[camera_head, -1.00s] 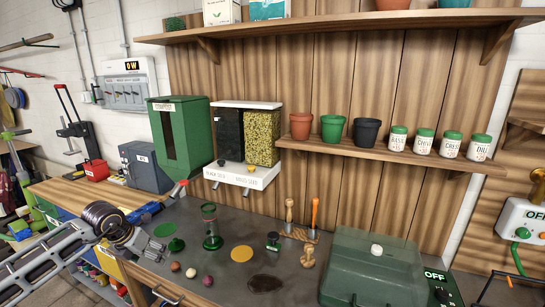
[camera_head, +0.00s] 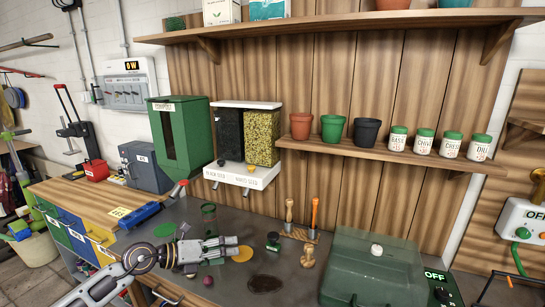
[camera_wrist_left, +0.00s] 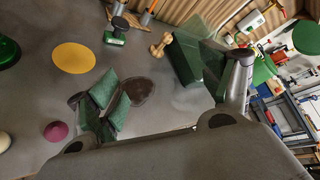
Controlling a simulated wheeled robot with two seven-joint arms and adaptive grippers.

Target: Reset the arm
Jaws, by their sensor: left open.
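My left gripper (camera_head: 232,246) reaches in from the left over the grey bench top (camera_head: 225,285) in the head view. It hides part of what lies behind it. In the left wrist view its green-padded fingers (camera_wrist_left: 162,88) stand wide apart with nothing between them. A dark round patch (camera_wrist_left: 138,91) lies below the gap, and a yellow disc (camera_wrist_left: 74,57) lies to the left. My right gripper is not in view.
A green translucent box (camera_head: 370,265) stands to the right on the bench. A black stamp (camera_head: 273,241) and wooden-handled tools (camera_head: 307,256) stand at mid-bench. A purple ball (camera_wrist_left: 56,131) lies left of the fingers. Seed dispensers (camera_head: 245,140) hang at the back.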

